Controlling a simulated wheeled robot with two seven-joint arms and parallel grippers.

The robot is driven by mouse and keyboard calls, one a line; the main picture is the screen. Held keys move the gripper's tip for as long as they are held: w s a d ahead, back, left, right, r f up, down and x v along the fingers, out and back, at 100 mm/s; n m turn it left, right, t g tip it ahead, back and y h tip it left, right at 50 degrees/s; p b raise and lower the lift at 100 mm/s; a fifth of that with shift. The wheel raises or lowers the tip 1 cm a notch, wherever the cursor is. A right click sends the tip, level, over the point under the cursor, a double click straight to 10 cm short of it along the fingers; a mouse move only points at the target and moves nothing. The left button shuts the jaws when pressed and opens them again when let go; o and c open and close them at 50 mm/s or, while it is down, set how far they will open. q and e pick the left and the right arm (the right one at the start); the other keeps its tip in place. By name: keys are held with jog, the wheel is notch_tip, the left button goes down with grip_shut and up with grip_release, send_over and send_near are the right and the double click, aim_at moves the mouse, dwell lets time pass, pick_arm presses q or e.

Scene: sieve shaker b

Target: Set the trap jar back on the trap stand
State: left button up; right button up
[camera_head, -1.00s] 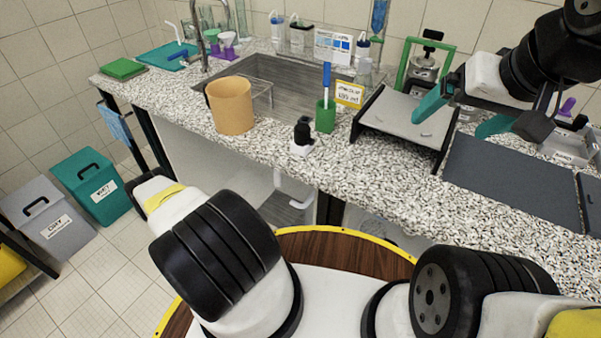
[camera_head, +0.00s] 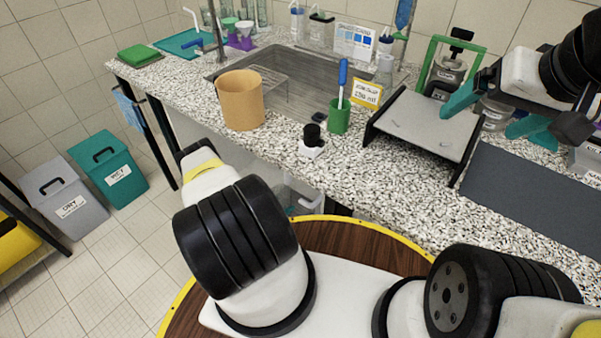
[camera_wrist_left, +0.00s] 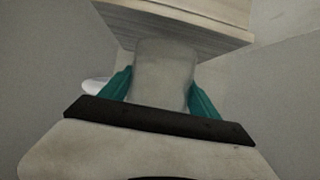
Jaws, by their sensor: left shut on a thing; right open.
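In the left wrist view my left gripper (camera_wrist_left: 160,95) has its teal fingers on both sides of a pale grey, smooth jar-like body (camera_wrist_left: 163,70), which looks like the trap jar. Its upper end meets or lies behind a pale, layered edge; I cannot tell whether they touch. The left gripper is hidden in the head view, where its arm reaches down by the counter front. I cannot make out the trap stand for certain. My right gripper (camera_head: 493,114) is open and empty over the right side of the counter, beside a grey-topped black rack (camera_head: 425,120).
The counter holds a tan pot (camera_head: 241,102), a small black-topped bottle (camera_head: 312,140), a green cup (camera_head: 339,116) and a dark mat (camera_head: 525,195). The sink (camera_head: 290,95) lies behind. Grey (camera_head: 62,198) and teal (camera_head: 112,172) bins stand on the floor at left.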

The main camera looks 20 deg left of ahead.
pick_arm(q)
jog(key=w, duration=0.1)
jog(key=w+d, duration=0.1)
jog(key=w, duration=0.2)
jog(key=shift+w+d, duration=0.4)
jog(key=shift+s+a+f, duration=0.1)
jog(key=shift+s+f, duration=0.1)
jog(key=shift+f, duration=0.5)
jog(key=shift+f, duration=0.1)
jog(key=o, duration=1.6)
jog(key=shift+c, duration=0.2)
